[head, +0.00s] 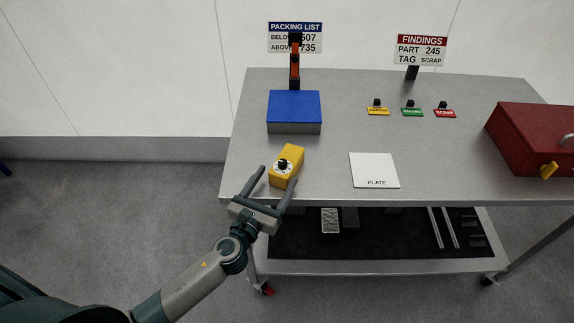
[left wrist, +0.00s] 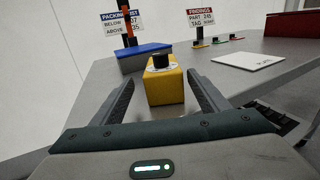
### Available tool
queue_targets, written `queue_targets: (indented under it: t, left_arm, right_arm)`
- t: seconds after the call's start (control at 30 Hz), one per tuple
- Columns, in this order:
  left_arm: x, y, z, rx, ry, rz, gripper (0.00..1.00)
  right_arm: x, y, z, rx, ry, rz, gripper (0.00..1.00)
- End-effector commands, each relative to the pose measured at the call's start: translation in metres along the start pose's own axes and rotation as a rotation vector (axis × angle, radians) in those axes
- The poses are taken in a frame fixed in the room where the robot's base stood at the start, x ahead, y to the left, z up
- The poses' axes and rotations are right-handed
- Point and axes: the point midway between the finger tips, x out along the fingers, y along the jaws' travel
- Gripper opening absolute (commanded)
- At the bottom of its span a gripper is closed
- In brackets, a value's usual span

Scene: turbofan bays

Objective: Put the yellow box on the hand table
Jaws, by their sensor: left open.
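The yellow box (head: 289,165), with a black knob on a white dial, sits on the grey table (head: 337,142) near its front left edge. My left gripper (head: 274,174) is open, its fingers at the front of the box and pointing toward it. In the left wrist view the yellow box (left wrist: 165,85) stands between the two open fingers (left wrist: 163,90), with gaps on both sides. My right gripper is not in view.
A white plate card (head: 374,171) lies to the right. Yellow, green and red tags (head: 411,111) and a red toolbox (head: 530,140) are further right. A lower shelf (head: 385,262) holds parts.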

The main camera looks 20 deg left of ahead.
Motion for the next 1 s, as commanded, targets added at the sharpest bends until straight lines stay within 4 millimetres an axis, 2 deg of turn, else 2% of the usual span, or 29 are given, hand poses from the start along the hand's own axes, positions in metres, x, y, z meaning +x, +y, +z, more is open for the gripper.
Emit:
queue_targets:
  t: [0.17,0.4,0.6,1.0]
  left_arm:
    - [0.004,-0.001,0.003,0.000,-0.002,0.000,0.69]
    - [0.031,-0.005,0.011,0.000,-0.002,0.001,0.69]
    - [0.050,-0.005,0.008,0.000,-0.001,0.000,0.69]
    - [0.052,-0.005,0.007,0.000,0.000,0.000,0.69]
  right_arm:
    - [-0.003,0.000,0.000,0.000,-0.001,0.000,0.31]
    - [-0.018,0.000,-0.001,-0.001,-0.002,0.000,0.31]
    - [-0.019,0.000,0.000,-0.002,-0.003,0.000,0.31]
    - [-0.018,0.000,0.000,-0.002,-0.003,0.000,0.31]
